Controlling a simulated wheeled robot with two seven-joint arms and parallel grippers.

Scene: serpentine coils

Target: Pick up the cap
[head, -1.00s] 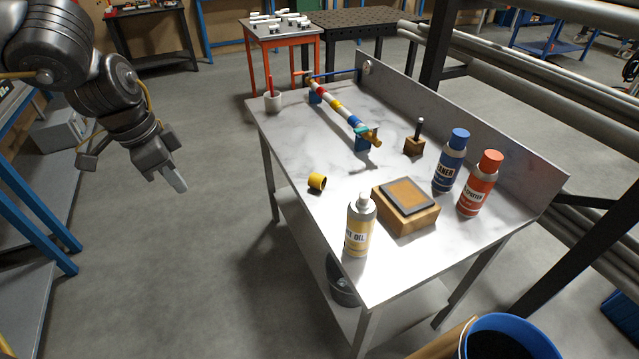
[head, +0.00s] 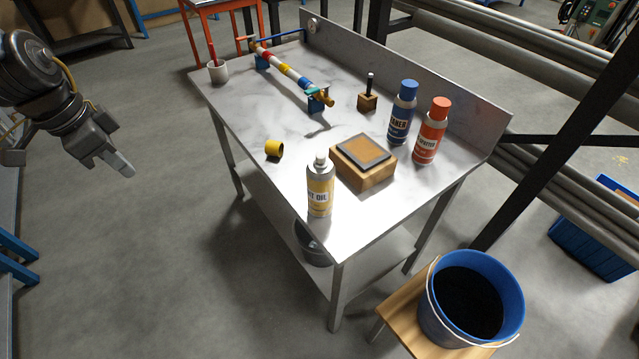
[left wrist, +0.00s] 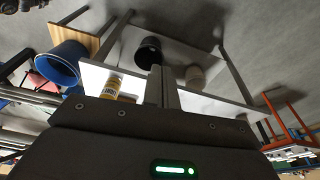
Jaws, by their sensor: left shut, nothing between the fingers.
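The yellow cap (head: 274,149) lies on its side on the marble-look tabletop (head: 235,120), near the table's left edge. A yellow-labelled oil can (head: 320,190) with a bare nozzle stands upright to its right and nearer; the can also shows in the left wrist view (left wrist: 112,88). My left gripper (head: 124,167) is shut and empty. It hangs over open floor, well left of the table and apart from the cap. In the left wrist view its fingers (left wrist: 162,88) are together, and I cannot make out the cap there. My right gripper is not in view.
A wooden block with a grey-edged pad (head: 365,165), a blue-capped can (head: 403,112) and an orange can (head: 431,132) stand right of the cap. A blue bucket (head: 440,330) sits on a wooden stool (head: 395,310).

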